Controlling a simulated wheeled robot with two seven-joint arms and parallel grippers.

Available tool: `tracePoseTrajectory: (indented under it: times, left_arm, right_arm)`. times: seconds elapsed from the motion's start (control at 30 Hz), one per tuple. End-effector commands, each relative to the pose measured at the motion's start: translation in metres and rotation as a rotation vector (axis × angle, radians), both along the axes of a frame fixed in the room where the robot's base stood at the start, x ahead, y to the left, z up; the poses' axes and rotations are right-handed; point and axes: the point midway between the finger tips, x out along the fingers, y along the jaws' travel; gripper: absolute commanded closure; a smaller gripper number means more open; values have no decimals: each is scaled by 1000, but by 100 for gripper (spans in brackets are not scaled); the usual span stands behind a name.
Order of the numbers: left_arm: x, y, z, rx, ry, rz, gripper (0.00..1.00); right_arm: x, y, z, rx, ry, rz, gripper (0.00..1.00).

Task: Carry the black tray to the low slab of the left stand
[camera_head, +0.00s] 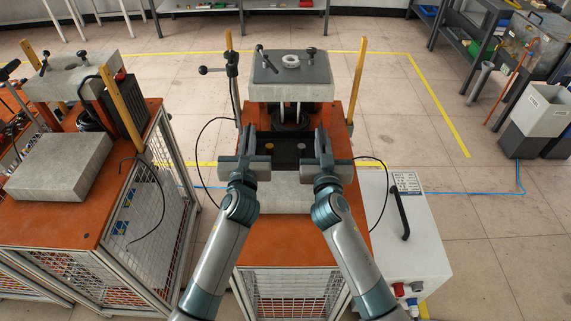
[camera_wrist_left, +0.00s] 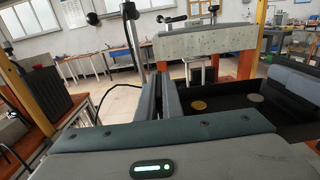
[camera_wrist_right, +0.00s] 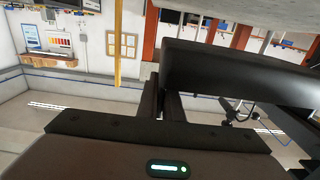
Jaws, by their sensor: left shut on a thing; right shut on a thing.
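The black tray (camera_head: 286,158) is between my two grippers over the low grey slab (camera_head: 285,196) of the middle stand; whether it touches the slab is unclear. My left gripper (camera_head: 246,148) is shut on the tray's left side and my right gripper (camera_head: 322,148) on its right side. The tray fills the right of the left wrist view (camera_wrist_left: 235,125), with a yellowish disc (camera_wrist_left: 198,105) and a grey disc (camera_wrist_left: 255,98) inside. In the right wrist view its dark wall (camera_wrist_right: 235,75) shows. The left stand's low slab (camera_head: 60,166) is bare and lies to the left.
The middle stand's upper block (camera_head: 290,78) and yellow posts (camera_head: 357,75) rise behind the tray. The left stand has its own raised block (camera_head: 72,78) and a yellow post (camera_head: 122,108). A gap separates the stands. A white cabinet (camera_head: 400,240) stands at right.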

Motion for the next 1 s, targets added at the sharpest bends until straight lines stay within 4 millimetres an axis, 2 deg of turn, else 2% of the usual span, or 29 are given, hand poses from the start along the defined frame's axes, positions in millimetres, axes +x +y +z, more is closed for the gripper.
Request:
tracePoseTrajectory:
  times: [0.37, 1.0]
  left_arm:
    - [0, 2, -6, 1, -1, 3, 100]
    - [0, 2, -34, 1, -1, 3, 100]
  right_arm:
    - [0, -2, -6, -1, -1, -3, 100]
    - [1, -2, -34, -1, -1, -3, 100]
